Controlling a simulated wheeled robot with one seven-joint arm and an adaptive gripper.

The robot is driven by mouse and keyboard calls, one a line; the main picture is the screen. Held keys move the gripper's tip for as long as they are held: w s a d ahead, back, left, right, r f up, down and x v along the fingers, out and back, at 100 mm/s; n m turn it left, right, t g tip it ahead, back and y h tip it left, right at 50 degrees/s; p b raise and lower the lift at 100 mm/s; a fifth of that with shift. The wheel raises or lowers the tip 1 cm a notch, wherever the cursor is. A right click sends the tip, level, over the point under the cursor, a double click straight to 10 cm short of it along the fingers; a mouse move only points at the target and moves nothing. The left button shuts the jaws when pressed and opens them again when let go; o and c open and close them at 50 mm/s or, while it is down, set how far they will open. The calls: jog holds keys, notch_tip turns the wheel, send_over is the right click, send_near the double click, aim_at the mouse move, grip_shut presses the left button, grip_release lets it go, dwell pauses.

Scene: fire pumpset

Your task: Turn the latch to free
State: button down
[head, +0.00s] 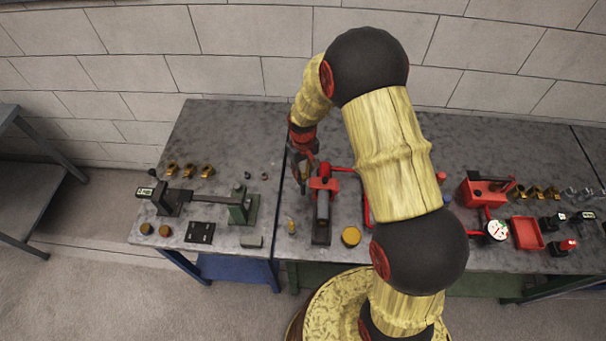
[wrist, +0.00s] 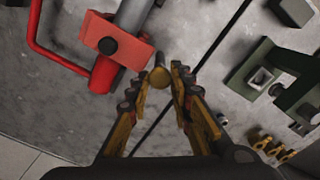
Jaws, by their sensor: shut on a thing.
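My gripper (head: 302,182) is above the bench beside a red clamp-like block (head: 323,184) on a grey cylinder (head: 322,208).
A red bent handle (wrist: 45,45) runs from the cylinder. A green post (head: 242,205) and a dark bar fixture (head: 173,200) stand on the left bench, with brass fittings (head: 190,170) behind. A red pump (head: 484,190), gauge (head: 497,230) and red tray (head: 527,233) occupy the right.

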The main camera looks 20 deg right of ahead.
jog(key=shift+w+n, duration=0.1)
jog(key=shift+n, duration=1)
jog(key=shift+b, duration=0.3)
jog(key=c, duration=1.6)
grip_release()
notch_tip(320, 180, up, 12)
